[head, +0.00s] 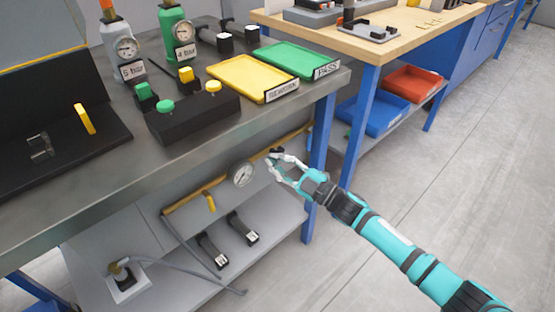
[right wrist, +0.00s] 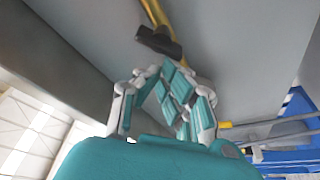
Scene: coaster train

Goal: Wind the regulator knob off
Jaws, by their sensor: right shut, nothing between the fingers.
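The regulator knob (head: 276,151) is a small dark piece on the yellow pipe (head: 190,200) under the front edge of the grey bench. In the right wrist view the dark knob (right wrist: 160,42) sits across the yellow pipe, just beyond my fingers. My right gripper (head: 277,168) is shut and empty, its fingertips close to the knob; it also shows in the right wrist view (right wrist: 165,72). I cannot tell whether the fingertips touch the knob. A round pressure gauge (head: 242,174) is on the pipe to the left of the knob. My left gripper is not in view.
The bench edge overhangs the pipe. A yellow valve lever (head: 209,201) hangs from the pipe, and a grey lower shelf (head: 180,282) lies below with two black pedals. A blue bench leg (head: 320,150) stands close to my right gripper. The floor at right is clear.

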